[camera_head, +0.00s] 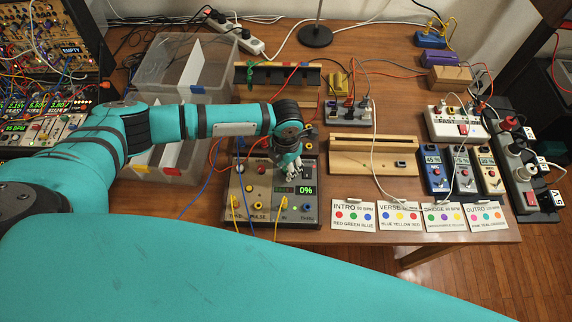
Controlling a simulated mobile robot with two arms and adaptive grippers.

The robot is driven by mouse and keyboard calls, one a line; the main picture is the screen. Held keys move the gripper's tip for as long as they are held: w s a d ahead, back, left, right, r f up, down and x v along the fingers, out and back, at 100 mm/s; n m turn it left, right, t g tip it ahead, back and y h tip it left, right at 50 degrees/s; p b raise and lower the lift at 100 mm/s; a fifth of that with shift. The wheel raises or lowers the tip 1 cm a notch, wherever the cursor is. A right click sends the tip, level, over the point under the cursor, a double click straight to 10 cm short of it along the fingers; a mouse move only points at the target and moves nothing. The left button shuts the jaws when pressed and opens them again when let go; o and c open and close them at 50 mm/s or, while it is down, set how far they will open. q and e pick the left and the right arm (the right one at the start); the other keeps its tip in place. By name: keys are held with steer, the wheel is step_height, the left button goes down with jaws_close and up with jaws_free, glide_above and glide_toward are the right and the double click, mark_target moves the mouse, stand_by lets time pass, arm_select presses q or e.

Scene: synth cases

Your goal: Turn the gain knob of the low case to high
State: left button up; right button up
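A low grey case (237,207) with knobs, buttons, cable sockets and a small display (306,190) reading 0% sits near the table's front edge. My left arm reaches in from the left, and its gripper (292,172) points down over the upper right part of the case panel, just above the display. The pale fingers look close together, but I cannot tell whether they are open, shut or touching a knob. Whatever lies under them is hidden, and the gain knob cannot be made out. My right gripper is not in view.
Yellow and blue cables run from the case. A wooden slotted holder (372,143) and several song cards (354,215) stand to its right. Clear bins (180,68) stand behind my arm at left. Power strips (457,123) and small pedals (434,170) fill the right side.

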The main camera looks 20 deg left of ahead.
arm_select(q)
step_height(320, 180, up, 12)
stand_by(0.7)
steer(key=shift+s+f, duration=0.1)
stand_by(0.4)
